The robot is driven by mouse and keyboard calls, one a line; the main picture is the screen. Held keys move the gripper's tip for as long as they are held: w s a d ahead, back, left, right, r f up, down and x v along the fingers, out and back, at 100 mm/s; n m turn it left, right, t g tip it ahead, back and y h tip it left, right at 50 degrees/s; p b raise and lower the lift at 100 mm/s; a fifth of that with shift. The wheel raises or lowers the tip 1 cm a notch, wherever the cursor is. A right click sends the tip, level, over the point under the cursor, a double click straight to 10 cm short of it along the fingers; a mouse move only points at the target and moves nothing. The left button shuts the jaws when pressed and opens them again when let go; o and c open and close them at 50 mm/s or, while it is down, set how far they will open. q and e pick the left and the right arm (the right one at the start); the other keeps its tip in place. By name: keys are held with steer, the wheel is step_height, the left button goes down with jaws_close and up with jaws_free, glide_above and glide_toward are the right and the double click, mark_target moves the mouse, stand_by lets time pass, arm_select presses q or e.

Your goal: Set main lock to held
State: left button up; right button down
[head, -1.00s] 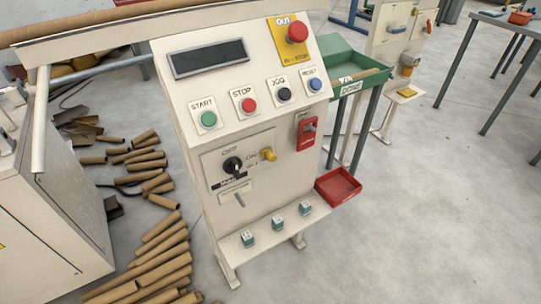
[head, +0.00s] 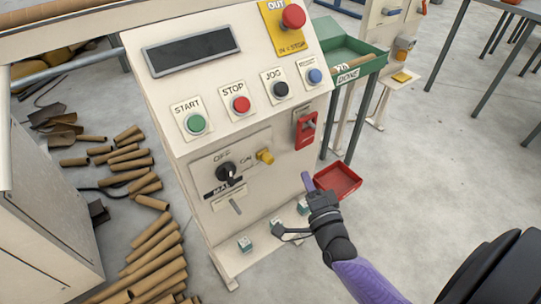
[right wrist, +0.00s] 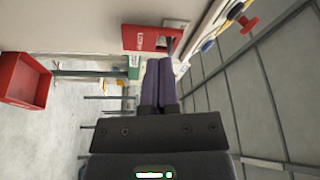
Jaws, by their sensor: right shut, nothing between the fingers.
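The main switch (head: 227,172) is a black rotary knob on the front panel, between OFF and ON lettering, with a black MAIN plate below it. A yellow piece (head: 265,156), perhaps a lock, sits just right of it. A red holder (head: 305,129) with a dark part at its top is fixed at the panel's right edge; it also shows in the right wrist view (right wrist: 146,38). My right gripper (head: 308,182) is shut and empty, below the red holder and right of the knob. Its purple fingers (right wrist: 158,64) point toward the holder in the right wrist view. My left gripper is out of view.
Start, stop, jog and reset buttons line the panel, with a red emergency stop (head: 293,17) above. A ledge (head: 227,266) with small teal blocks juts out below. A red tray (head: 338,181) and green DONE tray (head: 343,47) stand right. Cardboard tubes (head: 150,270) lie left.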

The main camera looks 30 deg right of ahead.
mark_target(266, 158)
steer(key=b+x, duration=0.1)
steer(key=x, duration=0.2)
steer(key=b+x, duration=0.1)
steer(key=x, duration=0.2)
steer(key=b+x, duration=0.1)
steer(key=x, duration=0.3)
steer(key=shift+a+f, duration=0.2)
steer(key=shift+f, duration=0.1)
steer(key=shift+s+a+f, duration=0.1)
steer(key=shift+a+f, duration=0.05)
steer(key=shift+a, duration=0.45)
steer(key=shift+s+a+f, duration=0.1)
steer(key=shift+a, duration=0.5)
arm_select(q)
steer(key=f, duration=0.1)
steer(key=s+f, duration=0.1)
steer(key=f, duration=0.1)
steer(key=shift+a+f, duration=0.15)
arm_select(e)
steer(key=shift+a+f, duration=0.15)
steer(key=shift+a, duration=0.35)
